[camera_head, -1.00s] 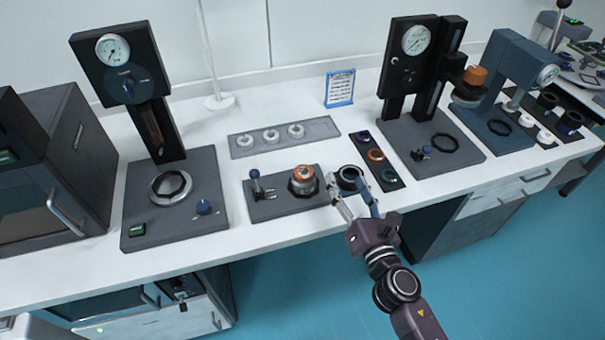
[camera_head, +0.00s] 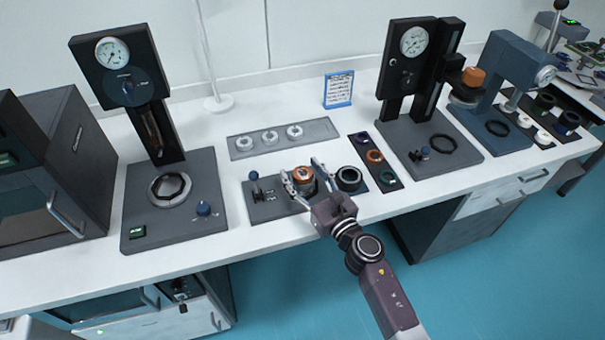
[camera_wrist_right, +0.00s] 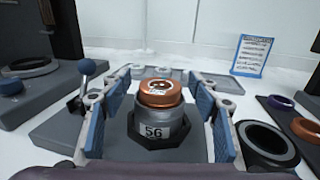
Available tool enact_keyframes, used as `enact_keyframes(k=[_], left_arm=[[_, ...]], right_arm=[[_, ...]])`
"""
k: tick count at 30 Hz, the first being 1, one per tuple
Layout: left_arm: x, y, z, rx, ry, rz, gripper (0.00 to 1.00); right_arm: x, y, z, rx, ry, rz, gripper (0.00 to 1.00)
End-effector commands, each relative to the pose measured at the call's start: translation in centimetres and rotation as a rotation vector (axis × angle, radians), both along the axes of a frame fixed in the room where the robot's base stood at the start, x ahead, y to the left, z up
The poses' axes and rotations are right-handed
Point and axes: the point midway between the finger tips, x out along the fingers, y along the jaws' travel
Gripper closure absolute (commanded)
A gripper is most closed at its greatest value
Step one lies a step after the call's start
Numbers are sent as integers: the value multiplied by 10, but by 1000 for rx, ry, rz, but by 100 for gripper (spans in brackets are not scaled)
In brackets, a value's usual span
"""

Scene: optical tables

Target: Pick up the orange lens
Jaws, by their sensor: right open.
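An orange ring-shaped lens (camera_head: 375,156) lies between a purple ring and a green ring on a narrow dark tray (camera_head: 391,187). It also shows at the right edge of the right wrist view (camera_wrist_right: 306,129). An orange-topped metal cylinder marked 56 (camera_wrist_right: 158,95) stands upright on a grey fixture plate (camera_head: 262,211). My right gripper (camera_head: 303,172) is open, with one finger on each side of this cylinder. In the wrist view a gap shows on both sides of it. My left gripper is not in view.
A black ring-shaped holder (camera_head: 348,179) stands just right of my right gripper. A small lever with a blue knob (camera_head: 254,175) is left of it. A grey tray with white rings (camera_head: 322,128) lies behind. Gauge presses stand left (camera_head: 112,50) and right (camera_head: 413,42).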

Motion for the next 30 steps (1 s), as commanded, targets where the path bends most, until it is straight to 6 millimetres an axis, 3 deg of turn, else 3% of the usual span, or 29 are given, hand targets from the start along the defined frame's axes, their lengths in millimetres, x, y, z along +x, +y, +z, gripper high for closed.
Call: enact_keyframes(k=[5,18,30], left_arm=[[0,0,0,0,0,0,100],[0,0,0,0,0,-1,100],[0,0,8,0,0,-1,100]], right_arm=[[0,0,0,0,0,-1,44],[0,-1,0,1,0,-1,90],[0,-1,11,-2,-1,-1,90]])
